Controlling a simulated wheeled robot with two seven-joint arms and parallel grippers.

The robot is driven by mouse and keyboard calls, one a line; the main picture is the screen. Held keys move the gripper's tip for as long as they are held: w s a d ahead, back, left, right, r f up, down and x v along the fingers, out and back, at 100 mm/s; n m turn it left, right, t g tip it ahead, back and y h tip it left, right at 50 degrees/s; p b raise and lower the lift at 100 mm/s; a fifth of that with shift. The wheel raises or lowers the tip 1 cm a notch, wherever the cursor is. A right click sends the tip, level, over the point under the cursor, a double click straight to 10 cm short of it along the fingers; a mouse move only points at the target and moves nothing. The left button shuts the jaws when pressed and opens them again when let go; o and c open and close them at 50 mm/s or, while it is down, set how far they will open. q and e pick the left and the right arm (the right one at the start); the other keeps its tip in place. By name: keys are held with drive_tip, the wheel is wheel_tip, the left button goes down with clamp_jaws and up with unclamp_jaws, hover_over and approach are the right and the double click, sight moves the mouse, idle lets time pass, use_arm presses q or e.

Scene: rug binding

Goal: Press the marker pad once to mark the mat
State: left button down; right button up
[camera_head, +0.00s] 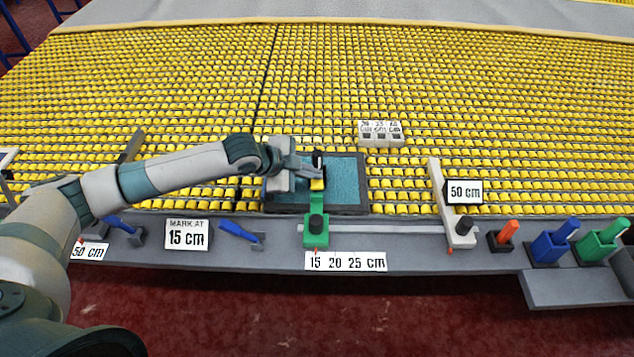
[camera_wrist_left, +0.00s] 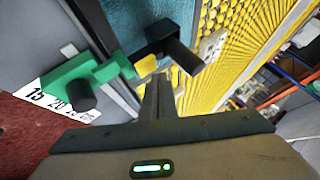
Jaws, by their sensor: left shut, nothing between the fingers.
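The blue-green mat (camera_head: 345,176), dark-edged, lies among the yellow rollers at the middle. A green slide piece (camera_head: 315,236) with a black knob sits on the front rail. Its arm reaches over the mat's near edge and ends in a small yellow pad (camera_head: 317,185) with a black upright part (camera_head: 318,160), which I take as the marker. My left gripper (camera_head: 312,172) is shut and empty, right beside this marker. In the left wrist view, the shut fingertips (camera_wrist_left: 158,78) are close to the yellow pad (camera_wrist_left: 147,66); I cannot tell whether they touch. My right gripper is not in view.
A sign "MARK AT 15 cm" (camera_head: 187,234) and blue levers (camera_head: 240,232) stand on the front ledge. A white stop (camera_head: 450,205) with a "50 cm" sign is at right, beside orange, blue and green holders.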

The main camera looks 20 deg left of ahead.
use_arm(q)
drive_tip(key=shift+f, duration=0.4)
idle(0.6)
drive_tip(key=shift+f, duration=0.85)
idle(1.1)
drive_tip(key=shift+r, duration=0.15)
drive_tip(key=shift+r+p, duration=0.9)
drive_tip(key=shift+r, duration=0.2)
wheel_tip(320, 180, up, 5)
drive_tip(key=p, duration=0.4)
drive_tip(key=shift+p, duration=0.35)
idle(0.6)
